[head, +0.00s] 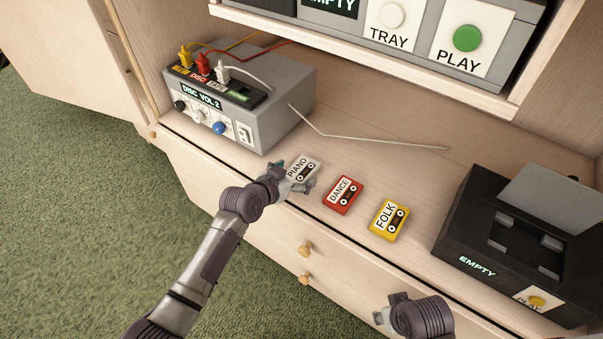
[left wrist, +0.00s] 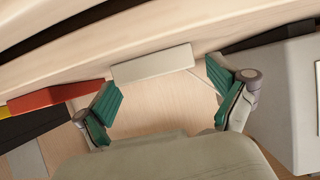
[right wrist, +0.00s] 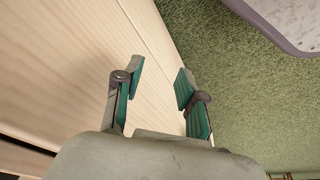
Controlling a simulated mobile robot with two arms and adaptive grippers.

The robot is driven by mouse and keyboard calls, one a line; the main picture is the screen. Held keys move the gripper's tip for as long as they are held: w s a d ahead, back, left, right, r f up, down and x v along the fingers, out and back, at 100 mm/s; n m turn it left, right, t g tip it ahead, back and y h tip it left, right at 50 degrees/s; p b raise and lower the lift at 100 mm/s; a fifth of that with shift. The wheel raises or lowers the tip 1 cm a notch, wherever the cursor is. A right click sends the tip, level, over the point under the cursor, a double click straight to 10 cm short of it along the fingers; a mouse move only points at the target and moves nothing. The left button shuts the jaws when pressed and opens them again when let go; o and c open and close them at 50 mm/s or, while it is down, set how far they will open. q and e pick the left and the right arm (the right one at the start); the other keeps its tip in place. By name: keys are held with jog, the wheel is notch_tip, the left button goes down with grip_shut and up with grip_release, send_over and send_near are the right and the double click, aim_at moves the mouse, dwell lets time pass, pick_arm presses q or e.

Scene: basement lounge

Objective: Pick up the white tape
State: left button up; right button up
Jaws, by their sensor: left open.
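The white tape (head: 302,168), labelled PIANO, lies on the wooden shelf, leftmost of the tapes. In the left wrist view the white tape (left wrist: 152,64) shows edge-on, ahead of the fingers and between their lines. My left gripper (head: 293,178) is at the white tape in the head view, partly overlapping it. In the left wrist view my left gripper (left wrist: 160,95) has its green-padded fingers wide apart with nothing between them. My right gripper (head: 385,308) is low in the head view, in front of the cabinet. In the right wrist view my right gripper (right wrist: 158,85) is open and empty.
A red DANCE tape (head: 343,195) and a yellow FOLK tape (head: 388,219) lie right of the white tape. A grey box with plugs (head: 275,110) stands behind left. A black player (head: 480,235) reading EMPTY stands right. An upper shelf (head: 400,75) overhangs the back.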

pick_arm(q)
jog(key=shift+w+d+f, duration=0.2)
jog(key=shift+w, duration=0.1)
jog(key=c, duration=1.2)
jog(key=shift+c, duration=0.2)
